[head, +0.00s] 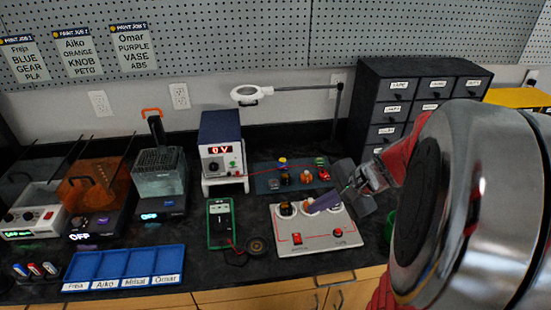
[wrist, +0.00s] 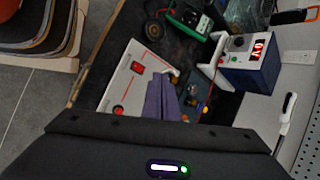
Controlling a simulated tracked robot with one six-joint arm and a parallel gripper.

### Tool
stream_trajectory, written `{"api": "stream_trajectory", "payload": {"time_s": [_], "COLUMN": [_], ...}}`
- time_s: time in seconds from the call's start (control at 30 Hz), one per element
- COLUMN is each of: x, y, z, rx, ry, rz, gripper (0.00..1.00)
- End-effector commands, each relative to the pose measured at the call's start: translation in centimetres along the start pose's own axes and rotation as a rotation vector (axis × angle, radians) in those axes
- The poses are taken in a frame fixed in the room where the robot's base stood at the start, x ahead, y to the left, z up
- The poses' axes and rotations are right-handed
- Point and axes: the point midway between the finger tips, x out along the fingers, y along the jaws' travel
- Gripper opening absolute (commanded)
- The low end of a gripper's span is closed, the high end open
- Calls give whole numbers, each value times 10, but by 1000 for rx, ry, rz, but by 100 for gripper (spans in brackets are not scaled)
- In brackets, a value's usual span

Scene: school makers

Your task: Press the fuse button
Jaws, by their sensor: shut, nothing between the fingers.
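The white control panel (head: 318,244) lies on the dark bench at centre right. A small round red button (head: 338,232) sits on its front right part; its label is too small to read. A red rocker switch (head: 297,238) is to its left. In the wrist view the round red button (wrist: 118,110) and the rocker switch (wrist: 137,67) both show. My gripper (head: 311,208) is shut and empty, its purple fingers over the panel's back row of round dials, behind the red button. The wrist view also shows the fingers (wrist: 160,84); contact with the panel cannot be told.
A green multimeter (head: 220,224) lies left of the panel, with a power supply (head: 222,147) reading 0 V behind it. A blue board (head: 265,184) with small parts lies behind the panel. A blue tray (head: 125,263) is at front left. Dark drawers (head: 392,88) stand at back right.

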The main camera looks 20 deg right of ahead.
Motion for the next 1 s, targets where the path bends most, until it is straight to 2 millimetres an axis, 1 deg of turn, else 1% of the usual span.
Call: {"api": "stream_trajectory", "payload": {"time_s": [0.03,0.2,0.3,0.4,0.5,0.8,1.0], "x": [0,-4,-7,-9,-10,-9,-3], "y": [5,17,24,28,29,29,32], "z": [-18,-71,-93,-105,-109,-108,-110], "rx": [79,305,397,448,464,461,462], "ry": [-1,-2,-1,0,1,0,-1], "rz": [-27,-130,-177,-204,-213,-212,-211], "gripper": [0,0,0,0,0,0,0]}}
